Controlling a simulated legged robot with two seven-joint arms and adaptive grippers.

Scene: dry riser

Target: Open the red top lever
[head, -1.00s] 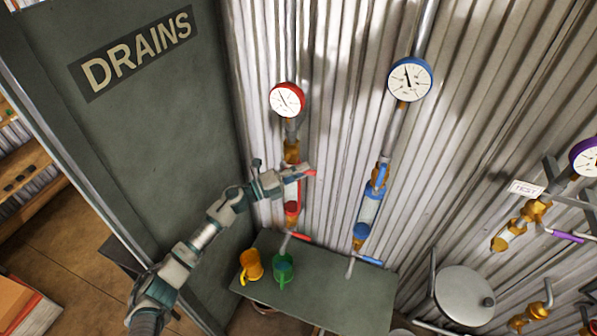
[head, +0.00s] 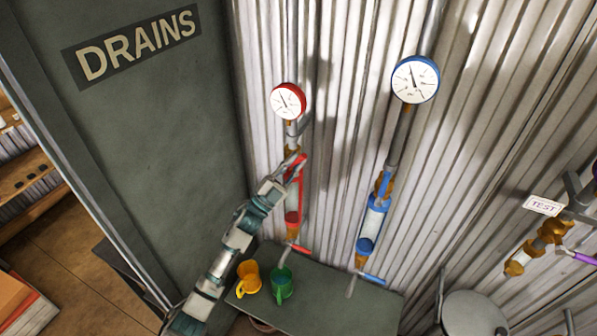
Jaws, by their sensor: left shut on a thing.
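The red top lever (head: 298,163) is on the left pipe, below the red-rimmed gauge (head: 288,101). Only a short red piece of it shows by my fingers. My left gripper (head: 293,167) is shut on it, and the fingers and wrist hide much of the lever and its valve. My right gripper is out of view.
A lower red lever (head: 299,248) is at the pipe's foot. Orange (head: 249,276) and green (head: 281,284) mugs stand on the grey table (head: 340,301). The DRAINS door (head: 150,130) is left.

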